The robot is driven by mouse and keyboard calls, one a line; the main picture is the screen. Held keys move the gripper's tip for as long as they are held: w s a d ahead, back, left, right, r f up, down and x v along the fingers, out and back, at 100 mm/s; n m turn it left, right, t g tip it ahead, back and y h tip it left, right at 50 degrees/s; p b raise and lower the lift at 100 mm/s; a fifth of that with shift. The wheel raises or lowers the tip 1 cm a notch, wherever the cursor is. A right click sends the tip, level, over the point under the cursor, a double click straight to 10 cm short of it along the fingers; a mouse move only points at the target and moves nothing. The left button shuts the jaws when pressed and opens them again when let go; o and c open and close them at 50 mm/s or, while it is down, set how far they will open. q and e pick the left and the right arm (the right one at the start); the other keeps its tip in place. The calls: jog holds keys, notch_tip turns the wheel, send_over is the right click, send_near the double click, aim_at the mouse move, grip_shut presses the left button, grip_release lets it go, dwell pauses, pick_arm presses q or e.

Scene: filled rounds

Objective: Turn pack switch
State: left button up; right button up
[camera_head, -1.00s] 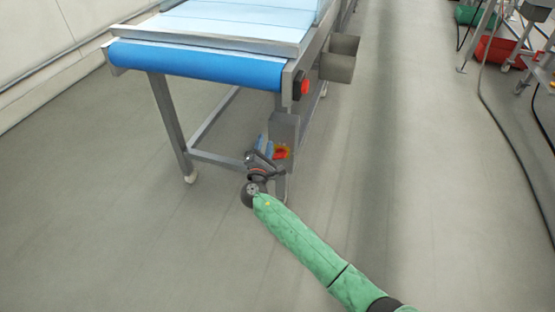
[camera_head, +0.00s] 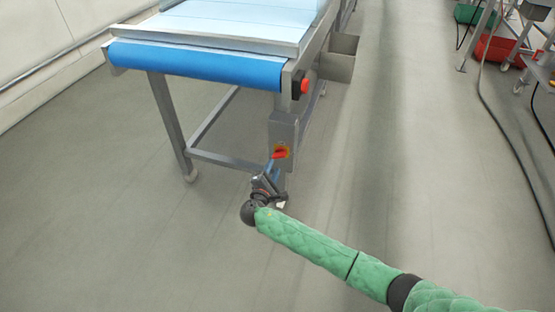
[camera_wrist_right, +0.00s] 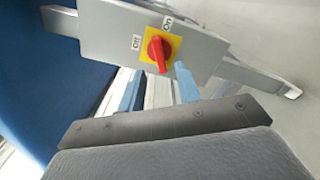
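The pack switch is a red rotary knob (camera_head: 279,154) on a yellow plate, on a grey box (camera_head: 283,128) at the conveyor's front right leg. In the right wrist view the knob (camera_wrist_right: 158,50) has "Off" at its left and "On" above it. Its upper end points between the two labels. My right gripper (camera_head: 271,174) is just below the knob in the head view. In the wrist view its blue fingers (camera_wrist_right: 158,88) are apart with nothing between them; the right fingertip is close to the knob's lower end. Contact cannot be told. My left gripper is out of view.
The conveyor (camera_head: 200,64) with a blue belt end stands above the switch. A red push button (camera_head: 305,86) sits on its side, near a grey bin (camera_head: 338,66). A cable (camera_head: 510,140) and carts are at far right.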

aim_at(278, 158)
jog(key=shift+x, duration=3)
grip_shut()
